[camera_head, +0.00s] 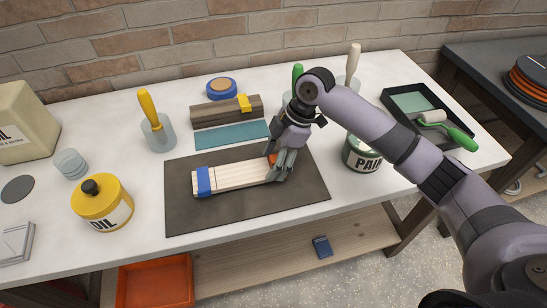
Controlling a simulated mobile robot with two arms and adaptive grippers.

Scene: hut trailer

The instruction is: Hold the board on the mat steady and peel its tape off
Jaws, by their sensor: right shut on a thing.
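A pale wooden board (238,177) lies on the dark grey mat (200,216) on the white bench. A band of blue tape (204,181) is wrapped across it near its left end. My right gripper (278,171) reaches down from the right and is shut on the board at its right end, which the fingers partly hide. A small orange-red patch (271,158) shows beside the fingers; I cannot tell what it is. My left gripper is not in view.
Behind the mat are a teal strip (231,134), a brown block (226,112) with yellow on it, and a blue tape roll (221,88). A yellow oil can (102,203) stands left, a paint tin (361,155) right. The mat's front left is clear.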

